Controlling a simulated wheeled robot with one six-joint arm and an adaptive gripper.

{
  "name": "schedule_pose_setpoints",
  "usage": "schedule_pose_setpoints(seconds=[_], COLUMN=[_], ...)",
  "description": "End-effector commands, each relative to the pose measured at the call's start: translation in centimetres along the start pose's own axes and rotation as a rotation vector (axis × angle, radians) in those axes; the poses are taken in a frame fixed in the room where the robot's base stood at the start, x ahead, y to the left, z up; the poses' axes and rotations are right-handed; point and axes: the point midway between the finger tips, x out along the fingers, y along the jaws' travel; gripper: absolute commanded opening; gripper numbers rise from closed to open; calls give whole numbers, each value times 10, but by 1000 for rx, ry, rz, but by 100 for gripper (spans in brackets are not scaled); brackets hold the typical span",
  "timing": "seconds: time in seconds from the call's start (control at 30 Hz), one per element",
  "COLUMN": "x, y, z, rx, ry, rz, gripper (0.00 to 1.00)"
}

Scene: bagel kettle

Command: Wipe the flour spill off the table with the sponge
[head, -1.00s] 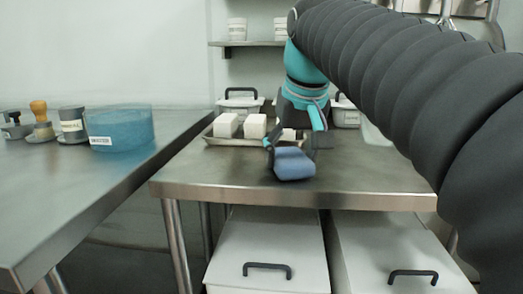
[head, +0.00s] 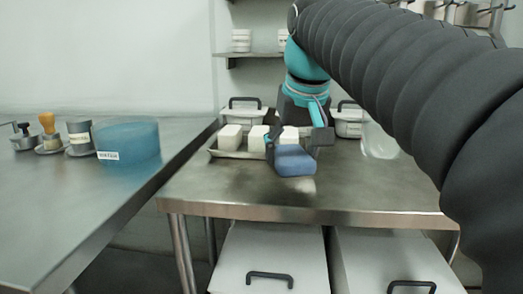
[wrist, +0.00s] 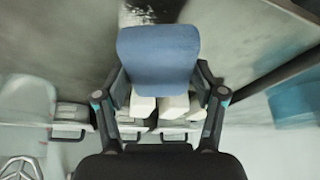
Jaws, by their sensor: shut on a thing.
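My gripper (head: 292,143) is shut on a blue sponge (head: 295,160). The sponge is over the steel table (head: 240,193), just in front of the tray of white blocks. Whether it touches the tabletop is unclear. In the wrist view the sponge (wrist: 158,52) sits between the two fingers (wrist: 158,92) and covers part of the table behind it. I cannot make out a clear flour spill. A faint pale haze shows on the tabletop, and a dark streaky patch (wrist: 150,10) lies at the wrist view's top edge; either may be only reflection.
A tray (head: 225,154) with white blocks (head: 230,137) stands at the table's back, lidded bins (head: 243,112) behind it. A pale translucent shape (head: 378,142) is at the right. A blue tub (head: 128,141) stands on the left counter. The table's front is clear.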

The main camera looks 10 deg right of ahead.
Motion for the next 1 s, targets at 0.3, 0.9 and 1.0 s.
schedule_pose_setpoints(seconds=[0.3, 0.9, 1.0], x=[-20, -42, -46], y=[0, 0, 0], z=[-8, -18, -19], rx=[0, 0, 0], ry=[0, 2, 1], rz=[0, 0, 0], gripper=[3, 3, 3])
